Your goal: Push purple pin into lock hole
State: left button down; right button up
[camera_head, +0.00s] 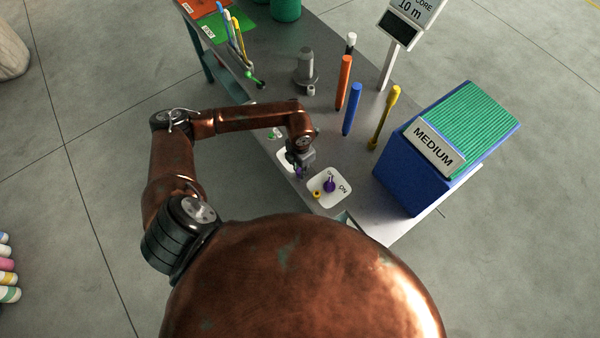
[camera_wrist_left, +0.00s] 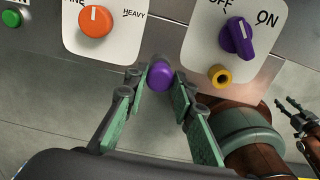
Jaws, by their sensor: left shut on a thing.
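My left gripper (camera_head: 300,168) is over the front edge of the table. In the left wrist view its green-padded fingers (camera_wrist_left: 160,88) are shut on the purple pin (camera_wrist_left: 160,75), whose rounded end shows between the tips. The lock hole, a yellow ring with a dark centre (camera_wrist_left: 220,76), is on the white ON/OFF plate (camera_wrist_left: 205,50), to the right of the pin and apart from it. The yellow ring also shows in the head view (camera_head: 316,194). A purple knob (camera_wrist_left: 238,36) is above the ring. My right gripper (camera_wrist_left: 292,108) shows small at the right edge, its fingers apart.
An orange dial (camera_wrist_left: 95,21) on a second white plate is left of the pin, with a green button (camera_wrist_left: 11,18) further left. A blue box (camera_head: 410,175) marked MEDIUM stands right of the ON/OFF plate. Several coloured rods, one of them orange (camera_head: 343,85), stand behind.

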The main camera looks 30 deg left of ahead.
pick_arm(q)
jog(key=shift+r+p, duration=0.3)
jog(key=shift+r, duration=0.2)
jog(key=shift+r, duration=0.25)
jog(key=shift+r+p, duration=1.2)
jog(key=shift+r, duration=0.7)
jog(key=shift+r+p, duration=1.2)
jog(key=shift+r, duration=0.8)
